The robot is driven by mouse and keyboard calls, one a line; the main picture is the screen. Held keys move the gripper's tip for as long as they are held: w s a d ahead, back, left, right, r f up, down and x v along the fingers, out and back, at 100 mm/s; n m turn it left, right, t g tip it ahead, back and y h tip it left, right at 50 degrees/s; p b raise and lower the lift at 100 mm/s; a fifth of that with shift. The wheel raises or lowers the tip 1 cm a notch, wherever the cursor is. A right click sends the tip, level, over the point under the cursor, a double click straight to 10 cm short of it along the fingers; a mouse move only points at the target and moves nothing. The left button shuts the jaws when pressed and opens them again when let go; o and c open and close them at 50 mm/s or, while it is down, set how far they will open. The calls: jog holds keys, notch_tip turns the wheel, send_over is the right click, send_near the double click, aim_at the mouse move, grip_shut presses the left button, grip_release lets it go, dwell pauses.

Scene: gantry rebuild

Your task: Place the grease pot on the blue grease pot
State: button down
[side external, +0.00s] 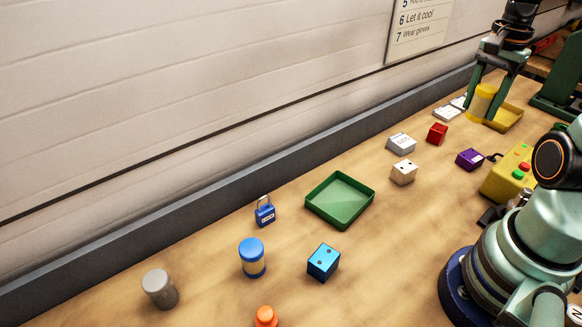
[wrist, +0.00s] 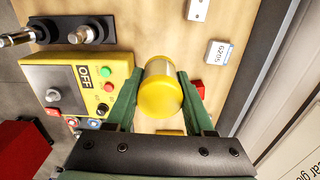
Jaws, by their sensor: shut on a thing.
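My gripper (side external: 487,97) is at the far upper right in the side view, shut on a yellow grease pot (side external: 481,103) with a pale band. The pot shows between the two green fingers in the wrist view (wrist: 161,92). It is held over or close to a yellow tray (side external: 509,117); I cannot tell the exact gap.
A green tray (side external: 314,206), a blue padlock (side external: 265,212) and a blue die (side external: 323,262) are near the blue pot. A grey cylinder (side external: 160,288) and an orange object (side external: 266,317) stand nearby. A yellow control box (side external: 508,178), white die (side external: 403,172) and red block (side external: 437,133) are further right.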

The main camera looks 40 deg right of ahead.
jog(key=shift+w+a+r, duration=0.15)
jog(key=shift+w+r, duration=0.15)
jog(key=shift+r, duration=0.1)
jog(key=w+a+r+n, duration=0.3)
jog(key=w+a+n, duration=0.2)
jog(key=w+a, duration=0.45)
notch_tip(320, 180, up, 4)
jog(key=n, duration=1.4)
send_over(251, 247)
notch_tip(251, 247, down, 20)
jog(key=shift+r, duration=0.25)
